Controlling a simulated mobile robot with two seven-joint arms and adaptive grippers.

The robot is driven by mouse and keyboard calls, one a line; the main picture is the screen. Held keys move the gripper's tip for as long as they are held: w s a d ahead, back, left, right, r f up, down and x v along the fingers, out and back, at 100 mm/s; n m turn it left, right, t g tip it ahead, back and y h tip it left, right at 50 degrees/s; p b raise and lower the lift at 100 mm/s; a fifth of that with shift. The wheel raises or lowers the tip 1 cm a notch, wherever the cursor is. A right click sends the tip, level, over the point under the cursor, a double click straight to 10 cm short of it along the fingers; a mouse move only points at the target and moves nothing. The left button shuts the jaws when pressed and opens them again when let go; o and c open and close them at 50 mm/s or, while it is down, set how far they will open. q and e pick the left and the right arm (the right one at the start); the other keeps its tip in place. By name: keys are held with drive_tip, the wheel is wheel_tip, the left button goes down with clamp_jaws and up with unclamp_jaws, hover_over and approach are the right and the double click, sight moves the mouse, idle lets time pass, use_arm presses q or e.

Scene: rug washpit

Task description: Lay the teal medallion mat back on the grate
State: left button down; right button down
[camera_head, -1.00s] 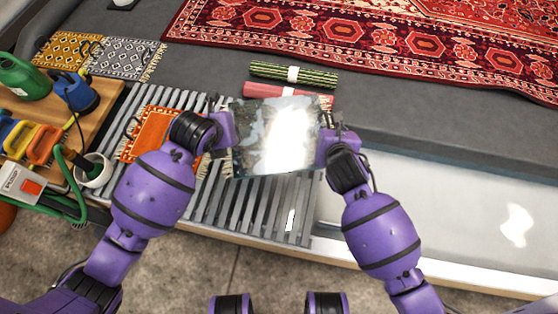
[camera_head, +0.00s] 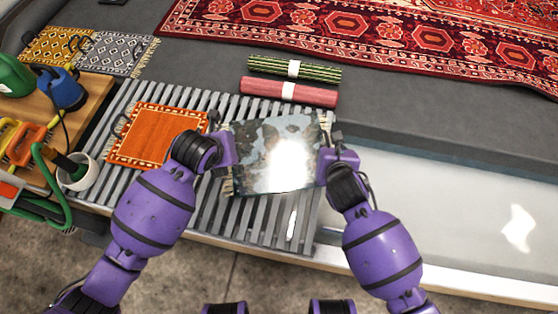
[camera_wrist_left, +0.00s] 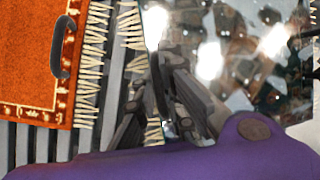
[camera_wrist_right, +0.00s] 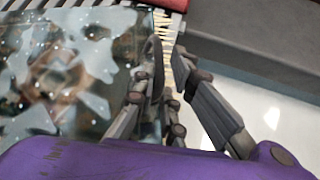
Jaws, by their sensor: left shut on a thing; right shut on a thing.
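The teal medallion mat (camera_head: 270,165) is stretched between my two grippers above the right part of the slatted grate (camera_head: 205,215). Its surface is wet and glossy, with bright glare and greyish patches over the pattern. My left gripper (camera_head: 228,150) is shut on its left fringed edge; in the left wrist view the mat (camera_wrist_left: 240,50) lies right of the fingers (camera_wrist_left: 165,110). My right gripper (camera_head: 328,148) is shut on its right edge; the right wrist view shows the mat (camera_wrist_right: 70,70) left of the fingers (camera_wrist_right: 160,85). Whether the mat touches the slats is unclear.
An orange mat (camera_head: 155,135) lies on the grate at left. A green striped roll (camera_head: 294,68) and a red roll (camera_head: 289,92) lie behind. A wooden board (camera_head: 95,98) with tools and a white cup (camera_head: 78,172) stands left. A pale wet basin (camera_head: 440,205) is at right.

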use_arm(q)
drive_tip(key=shift+s+d, duration=0.2)
drive_tip(key=shift+d, duration=0.5)
use_arm(e)
drive_tip(key=shift+w+a+r, duration=0.1)
drive_tip(key=shift+a+r, duration=0.15)
drive_tip(key=shift+a, duration=0.2)
drive_tip(key=shift+w+a+r, duration=0.1)
drive_tip(key=shift+a+r, duration=0.1)
drive_tip(key=shift+a, duration=0.25)
use_arm(q)
drive_tip(key=c, duration=1.8)
unclamp_jaws()
drive_tip(key=shift+c, duration=0.2)
use_arm(e)
drive_tip(key=c, duration=1.8)
unclamp_jaws()
use_arm(q)
drive_tip(key=shift+a, duration=0.15)
use_arm(e)
drive_tip(key=shift+s+d+f, duration=0.1)
drive_tip(key=shift+d+f, duration=0.05)
drive_tip(key=shift+d, duration=0.05)
